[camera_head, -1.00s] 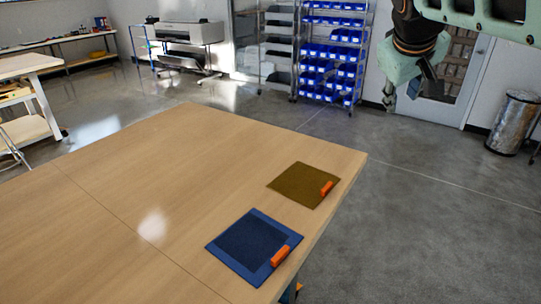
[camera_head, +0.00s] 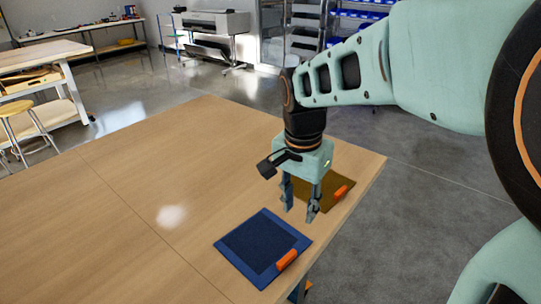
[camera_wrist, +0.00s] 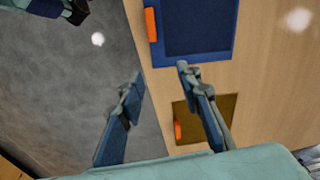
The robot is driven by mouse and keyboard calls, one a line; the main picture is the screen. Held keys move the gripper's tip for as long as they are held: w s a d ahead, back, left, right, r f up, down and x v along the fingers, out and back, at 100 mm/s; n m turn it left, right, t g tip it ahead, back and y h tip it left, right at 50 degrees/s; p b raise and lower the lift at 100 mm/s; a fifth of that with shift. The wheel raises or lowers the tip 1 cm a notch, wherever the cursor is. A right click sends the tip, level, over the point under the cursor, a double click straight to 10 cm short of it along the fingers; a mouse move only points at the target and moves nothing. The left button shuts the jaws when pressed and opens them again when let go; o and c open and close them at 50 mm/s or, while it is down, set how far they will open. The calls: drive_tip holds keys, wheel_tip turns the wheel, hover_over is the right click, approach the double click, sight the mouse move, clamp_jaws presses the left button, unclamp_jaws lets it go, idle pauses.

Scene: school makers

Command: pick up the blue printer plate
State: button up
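The blue printer plate (camera_head: 258,245) lies flat on the wooden table near its right edge, with an orange tab (camera_head: 287,260) on its right side. The plate also shows at the top of the wrist view (camera_wrist: 198,28), its tab at its left edge. My gripper (camera_head: 300,213) points down above the table, behind the blue plate and in front of the brown plate. Its two fingers are spread apart with nothing between them, as the wrist view (camera_wrist: 158,75) also shows. My gripper hides part of the brown plate.
A brown plate (camera_head: 326,193) with an orange tab lies on the table (camera_head: 130,190) beyond the blue one. The table's left part is bare. Grey floor (camera_head: 400,240) lies past the right edge. A large printer (camera_head: 215,24) and shelves stand at the back.

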sight(287, 257)
drive_tip(key=shift+m+g, duration=0.6)
drive_tip(key=shift+m, duration=0.3)
drive_tip(key=s+f, duration=0.1)
drive_tip(key=f, duration=0.1)
drive_tip(key=s+a+f, duration=0.1)
drive_tip(key=f, duration=0.1)
drive_tip(key=s+a+f, duration=0.1)
drive_tip(key=f, duration=0.2)
drive_tip(key=shift+s+a, duration=0.2)
drive_tip(key=shift+s, duration=0.1)
drive_tip(key=shift+w+d+f, duration=0.1)
drive_tip(key=shift+w+f, duration=0.05)
drive_tip(key=shift+f, duration=1.4)
drive_tip(key=shift+w+d+f, duration=0.1)
drive_tip(key=shift+f, duration=1.4)
clamp_jaws()
